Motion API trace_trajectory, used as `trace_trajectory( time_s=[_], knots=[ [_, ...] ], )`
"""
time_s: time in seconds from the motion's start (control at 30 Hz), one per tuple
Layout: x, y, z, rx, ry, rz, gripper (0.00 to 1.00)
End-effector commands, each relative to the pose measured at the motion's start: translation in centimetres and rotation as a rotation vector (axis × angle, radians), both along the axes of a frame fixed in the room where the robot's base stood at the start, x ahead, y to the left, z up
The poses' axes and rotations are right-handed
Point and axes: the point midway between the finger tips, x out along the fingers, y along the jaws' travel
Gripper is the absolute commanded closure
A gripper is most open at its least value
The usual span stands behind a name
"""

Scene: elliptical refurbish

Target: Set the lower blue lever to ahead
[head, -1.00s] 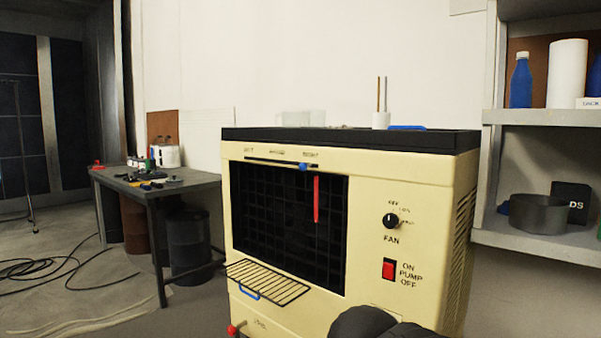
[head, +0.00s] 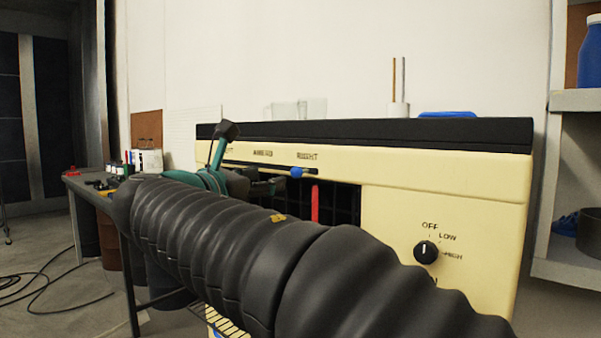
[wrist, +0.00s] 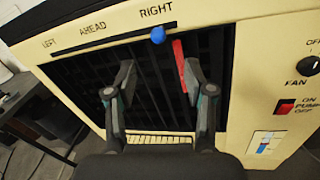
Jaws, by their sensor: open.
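A blue lever knob (head: 296,173) sits on the slot (head: 240,166) along the top front of the cream cooler, under the RIGHT label. It also shows in the wrist view (wrist: 158,35), at the slot's right end, beyond my fingertips. My gripper (wrist: 158,78) is open and empty in front of the dark grille, its two fingers apart below the knob. In the head view my gripper (head: 247,158) is left of the knob. A second blue piece (head: 213,317) shows low by the wire rack, mostly hidden by my arm.
A red bar (wrist: 180,66) hangs below the slot, close to my right finger in the wrist view; contact is unclear. The fan dial (head: 426,252) is on the right of the panel. A cluttered table (head: 75,182) stands at left.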

Motion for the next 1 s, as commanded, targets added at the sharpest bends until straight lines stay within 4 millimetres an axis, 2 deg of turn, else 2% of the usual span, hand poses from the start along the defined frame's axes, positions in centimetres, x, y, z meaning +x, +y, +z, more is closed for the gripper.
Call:
trace_trajectory(
  time_s=[0.13,0.27,0.7,1.0],
  knots=[
    [0.1,0.2,-0.1,-0.037,0.022,0.006,0.47],
    [1.3,-0.4,-0.2,-0.038,0.023,0.003,0.47],
    [8.5,-4.2,-0.2,-0.035,0.024,0.0,0.47],
    [11.7,-5.8,-0.1,-0.034,0.023,0.002,0.47]
  ],
)
